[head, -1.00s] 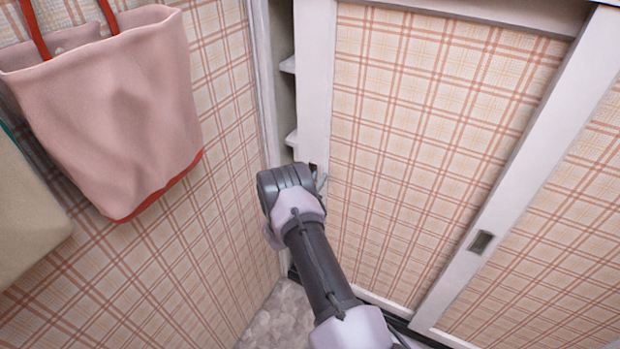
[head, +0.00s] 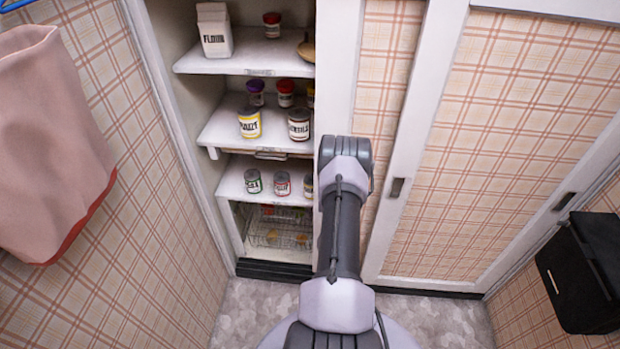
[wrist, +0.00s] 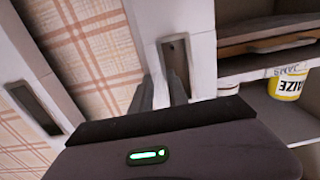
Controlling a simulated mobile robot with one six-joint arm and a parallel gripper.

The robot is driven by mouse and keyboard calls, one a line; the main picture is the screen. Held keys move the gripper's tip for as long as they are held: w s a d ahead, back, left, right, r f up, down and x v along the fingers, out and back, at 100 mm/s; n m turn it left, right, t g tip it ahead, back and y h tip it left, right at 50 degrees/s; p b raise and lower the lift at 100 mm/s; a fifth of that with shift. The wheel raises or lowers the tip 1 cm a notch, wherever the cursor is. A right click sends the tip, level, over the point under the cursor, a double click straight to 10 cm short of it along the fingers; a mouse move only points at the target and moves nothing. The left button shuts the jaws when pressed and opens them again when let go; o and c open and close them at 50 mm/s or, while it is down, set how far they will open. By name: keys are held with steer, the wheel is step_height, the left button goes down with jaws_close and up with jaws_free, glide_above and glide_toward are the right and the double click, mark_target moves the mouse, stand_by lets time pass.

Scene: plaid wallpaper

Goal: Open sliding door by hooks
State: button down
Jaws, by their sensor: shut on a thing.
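The left sliding door has a white frame (head: 337,60) and a plaid panel (head: 385,75). It stands partly behind the right door (head: 475,130), with a wide shelf opening to its left. In the wrist view, a dark recessed handle (wrist: 176,60) sits in the left door's white frame. My gripper (wrist: 170,90) is shut on this handle, its fingertips at the recess's lower part. The exact contact is too small to tell. In the head view, my arm hides the gripper and this handle. The right door's recessed handle (head: 397,187) shows beside my arm.
The opening has shelves (head: 245,65) with a flour bag (head: 214,30), jars and cans. A yellow-labelled jar (wrist: 290,82) is right of the gripper. A pink bag (head: 45,150) hangs on the left wall. A black box (head: 580,270) is at right. Grey floor is clear.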

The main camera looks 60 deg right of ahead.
steer(key=s+d, duration=0.3)
steer(key=s, duration=0.4)
steer(key=shift+s+b, duration=0.25)
steer(key=shift+b, duration=0.2)
steer(key=shift+d, duration=0.1)
steer(key=c, duration=1.3)
jaws_free()
